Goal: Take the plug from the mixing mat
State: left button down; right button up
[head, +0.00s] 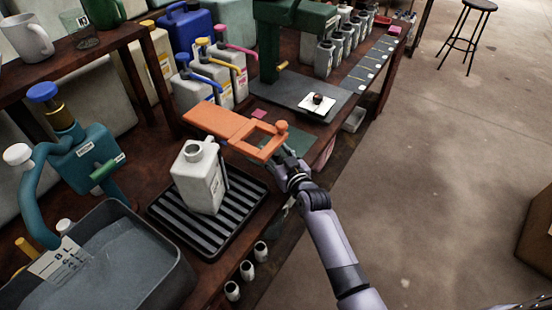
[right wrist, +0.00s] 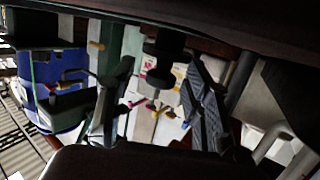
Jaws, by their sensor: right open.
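No object is clearly recognisable as the plug. A small dark-and-red piece (head: 317,98) lies on a white square on a dark grey plate. A green mat (head: 297,144) shows partly beneath an orange frame-like piece (head: 222,124) with a round knob; I cannot tell whether it is the mixing mat. My right gripper (head: 283,162) is beside that piece's near end, its fingers largely hidden. In the right wrist view the right gripper (right wrist: 160,68) has spread fingers, with a dark stepped shape (right wrist: 163,48) between or beyond them; I cannot tell whether it is held. My left gripper is out of view.
A white jug (head: 198,178) stands on a black ribbed tray (head: 160,212). A grey basin (head: 120,262) and teal pump (head: 85,155) are at left. Several jugs and a green stand (head: 268,50) line the back. Open floor (head: 430,170) lies right of the bench.

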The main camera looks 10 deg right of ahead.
jog(key=shift+w, duration=0.1)
jog(key=shift+c, duration=0.5)
jog(key=c, duration=0.8)
jog(key=shift+r, duration=0.1)
jog(key=shift+c, duration=0.2)
